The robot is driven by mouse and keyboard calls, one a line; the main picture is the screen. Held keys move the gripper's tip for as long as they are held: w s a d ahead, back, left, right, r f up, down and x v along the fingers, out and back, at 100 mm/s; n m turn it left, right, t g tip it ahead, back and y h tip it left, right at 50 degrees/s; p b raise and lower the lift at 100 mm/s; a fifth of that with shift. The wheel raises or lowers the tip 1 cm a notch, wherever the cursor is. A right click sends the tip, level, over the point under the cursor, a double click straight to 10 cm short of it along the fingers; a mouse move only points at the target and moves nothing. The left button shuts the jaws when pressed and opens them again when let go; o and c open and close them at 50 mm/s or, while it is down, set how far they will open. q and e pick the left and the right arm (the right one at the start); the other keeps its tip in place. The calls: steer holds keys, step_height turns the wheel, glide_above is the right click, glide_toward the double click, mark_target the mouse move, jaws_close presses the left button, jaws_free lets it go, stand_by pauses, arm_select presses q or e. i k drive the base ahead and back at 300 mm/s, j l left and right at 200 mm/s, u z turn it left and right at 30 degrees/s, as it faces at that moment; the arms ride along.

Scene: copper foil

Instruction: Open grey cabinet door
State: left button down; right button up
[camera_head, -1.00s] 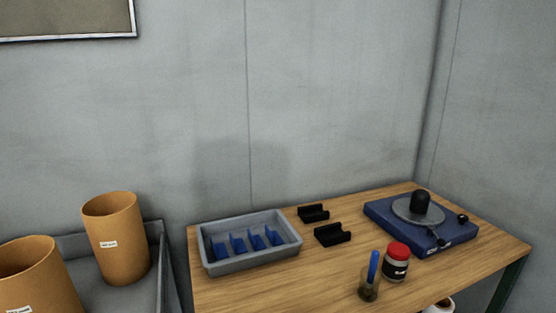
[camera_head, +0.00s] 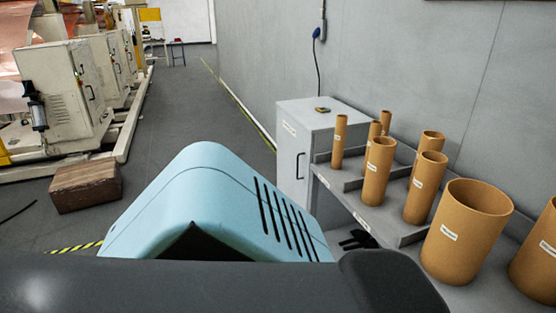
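The grey cabinet (camera_head: 317,123) stands against the grey wall, right of the picture's middle. Its door (camera_head: 290,153) faces left and looks shut, with a dark vertical handle (camera_head: 299,166) and a small label. The cabinet's lower part is hidden behind a light blue machine housing. A black gripper shape (camera_head: 357,240) shows in part beside the shelf, below the cabinet; I cannot tell which arm it belongs to or whether it is open. No other gripper can be made out.
A grey shelf (camera_head: 408,234) with several cardboard tubes stands right of the cabinet. A light blue slotted housing (camera_head: 215,205) fills the near middle. A brown box (camera_head: 86,185) and a cream machine (camera_head: 65,95) are at left. Open floor (camera_head: 195,115) lies between machine and wall.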

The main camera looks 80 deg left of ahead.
mark_target(294, 144)
steer(key=u, duration=2.5)
steer(key=i+j+z, duration=0.2)
steer(key=i, duration=0.45)
steer(key=i+j+z, duration=0.25)
steer(key=i, duration=0.4)
steer(key=i+j+z, duration=0.2)
steer(key=i+j, duration=0.25)
steer(key=i, duration=0.15)
steer(key=i+j+z, duration=0.25)
steer(key=i+j, duration=0.25)
steer(key=i, duration=0.1)
